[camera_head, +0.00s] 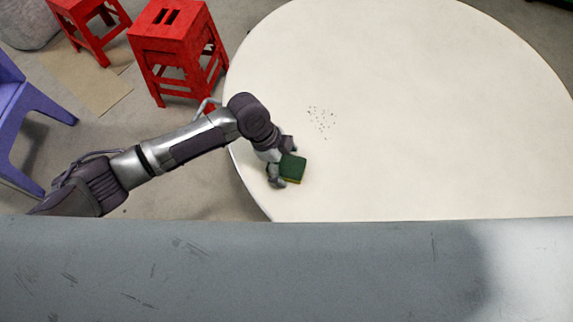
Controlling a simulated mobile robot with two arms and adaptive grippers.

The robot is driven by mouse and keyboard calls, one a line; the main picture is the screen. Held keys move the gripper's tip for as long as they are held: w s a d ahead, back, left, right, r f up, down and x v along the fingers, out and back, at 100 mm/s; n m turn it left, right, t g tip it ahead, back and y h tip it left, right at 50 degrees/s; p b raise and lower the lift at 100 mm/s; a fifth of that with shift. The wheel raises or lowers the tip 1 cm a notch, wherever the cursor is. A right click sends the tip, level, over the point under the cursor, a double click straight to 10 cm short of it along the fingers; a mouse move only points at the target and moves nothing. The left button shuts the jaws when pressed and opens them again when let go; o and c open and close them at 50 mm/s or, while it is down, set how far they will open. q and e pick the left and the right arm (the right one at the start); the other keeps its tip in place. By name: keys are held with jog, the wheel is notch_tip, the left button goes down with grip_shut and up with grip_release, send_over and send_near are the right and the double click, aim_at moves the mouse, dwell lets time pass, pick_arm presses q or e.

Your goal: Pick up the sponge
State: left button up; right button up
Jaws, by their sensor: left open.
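A small sponge (293,168) with a dark green top and a yellowish lower edge lies on the round cream table (420,110), near its left edge. My left arm reaches in from the left over the table edge. My left gripper (284,163) is open at the left side of the sponge, with its fingers close around the sponge's near and far sides. I cannot tell whether the fingers touch it. My right gripper does not show.
A patch of dark crumbs (321,119) lies on the table beyond the sponge. The rest of the tabletop is clear. Two red stools (175,45) and a purple chair (28,105) stand on the floor at left.

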aim_at(293, 166)
pick_arm(q)
jog(key=shift+f, duration=0.15)
jog(key=shift+c, duration=0.2)
jog(key=c, duration=0.8)
jog(key=shift+o, duration=0.2)
jog(key=shift+r, duration=0.7)
notch_tip(293, 166, up, 3)
jog(key=shift+w+r+b, duration=0.1)
jog(key=shift+b, duration=0.2)
jog(key=s+d+r+b, duration=0.1)
jog(key=s+d+r, duration=0.2)
jog(key=d+r, duration=0.4)
jog(key=d, duration=0.4)
jog(key=shift+d+b, duration=0.2)
jog(key=shift+b, duration=0.15)
jog(key=shift+c, duration=0.2)
